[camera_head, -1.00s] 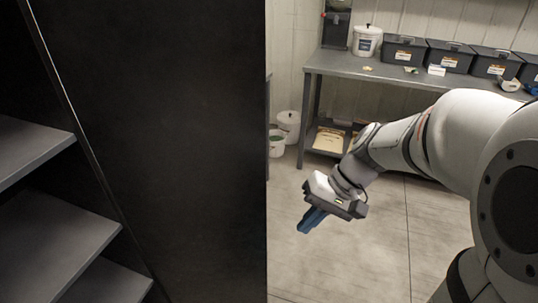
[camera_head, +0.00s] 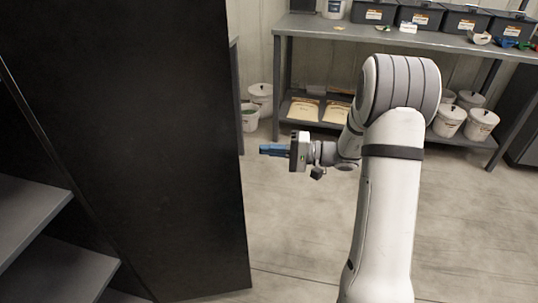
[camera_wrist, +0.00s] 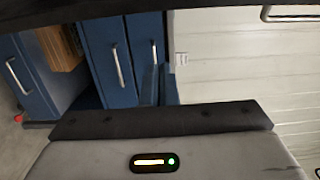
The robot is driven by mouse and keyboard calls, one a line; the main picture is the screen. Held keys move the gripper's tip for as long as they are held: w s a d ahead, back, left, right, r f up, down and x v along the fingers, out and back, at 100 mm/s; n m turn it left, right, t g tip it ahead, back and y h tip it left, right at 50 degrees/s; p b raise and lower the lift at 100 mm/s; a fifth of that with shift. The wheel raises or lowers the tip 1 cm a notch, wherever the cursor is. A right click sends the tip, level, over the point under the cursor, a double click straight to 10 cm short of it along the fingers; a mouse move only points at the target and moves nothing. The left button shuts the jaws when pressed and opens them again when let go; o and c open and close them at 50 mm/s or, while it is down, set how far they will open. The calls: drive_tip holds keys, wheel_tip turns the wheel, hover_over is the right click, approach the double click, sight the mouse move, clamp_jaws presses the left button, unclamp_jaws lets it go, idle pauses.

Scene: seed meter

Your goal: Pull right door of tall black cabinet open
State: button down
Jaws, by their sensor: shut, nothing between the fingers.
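The tall black cabinet stands at the left of the head view, with grey shelves (camera_head: 28,215) showing inside it. Its right door appears as a broad black panel (camera_head: 160,130) swung out wide, with its free edge near the picture's middle. The handle is not visible. My gripper (camera_head: 264,150) is to the right of that edge, apart from it in the picture, with blue fingers pointing left. The fingers are shut and empty. They also show in the wrist view (camera_wrist: 160,84), with a dark band along the top that I cannot identify.
A grey workbench (camera_head: 340,32) with black bins (camera_head: 420,14) stands along the back wall. White buckets (camera_head: 449,121) sit on its lower shelf. More buckets (camera_head: 260,98) stand beside the door. The floor (camera_head: 290,230) right of the door is clear. Blue drawers (camera_wrist: 110,55) show in the wrist view.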

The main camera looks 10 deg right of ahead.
drive_tip(key=x, duration=0.8)
drive_tip(key=shift+s+d+b, duration=0.1)
drive_tip(key=shift+s+d, duration=0.1)
drive_tip(key=shift+s, duration=0.5)
drive_tip(key=shift+s+d+b, duration=0.15)
drive_tip(key=shift+s+d, duration=0.05)
drive_tip(key=shift+s, duration=0.5)
drive_tip(key=shift+s+d+b, duration=0.1)
drive_tip(key=shift+s+d, duration=0.15)
drive_tip(key=shift+s, duration=0.5)
